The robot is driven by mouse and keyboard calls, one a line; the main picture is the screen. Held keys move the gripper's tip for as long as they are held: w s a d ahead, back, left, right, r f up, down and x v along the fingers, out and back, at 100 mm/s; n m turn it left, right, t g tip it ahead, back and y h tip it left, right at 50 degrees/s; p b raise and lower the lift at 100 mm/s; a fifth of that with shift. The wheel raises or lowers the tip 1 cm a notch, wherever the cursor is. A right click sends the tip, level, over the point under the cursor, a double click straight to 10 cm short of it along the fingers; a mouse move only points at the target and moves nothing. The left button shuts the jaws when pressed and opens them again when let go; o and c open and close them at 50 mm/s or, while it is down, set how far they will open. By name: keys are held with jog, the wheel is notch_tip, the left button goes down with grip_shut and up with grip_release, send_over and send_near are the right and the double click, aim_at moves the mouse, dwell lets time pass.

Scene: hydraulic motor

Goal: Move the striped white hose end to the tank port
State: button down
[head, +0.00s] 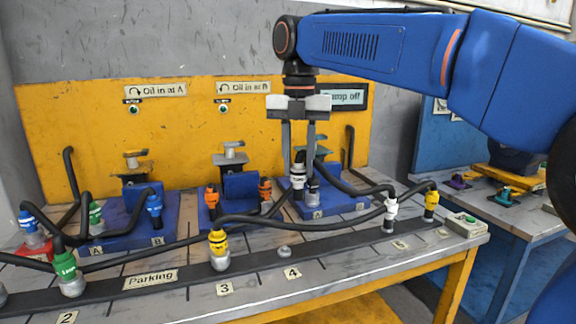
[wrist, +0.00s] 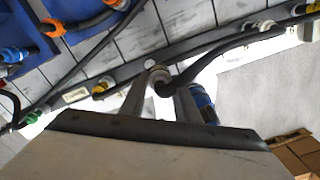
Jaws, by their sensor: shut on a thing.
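My gripper (head: 299,168) points down over the right-hand blue block (head: 338,206) and is shut on a white hose end with dark markings (head: 298,182). Its black hose runs off to the right. In the wrist view a pale ring (wrist: 158,74) shows between my two fingers. A grey fitting (head: 313,190) stands close beside the held end, above the label A. I cannot tell whether the held end touches a port. No label in view clearly names the tank port. A second white hose end (head: 391,208) stands upright on the parking rail near label 5.
Yellow hose ends (head: 218,243) and (head: 431,202) and a green one (head: 65,265) stand on the dark parking rail (head: 150,279). A bare stud (head: 285,252) is above label 4. Orange ends (head: 212,197) sit at the middle block. Black hoses cross the bench.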

jog(key=w+d, duration=1.5)
jog(key=d, duration=0.5)
jog(key=shift+w+d, duration=0.2)
jog(key=shift+w, duration=0.2)
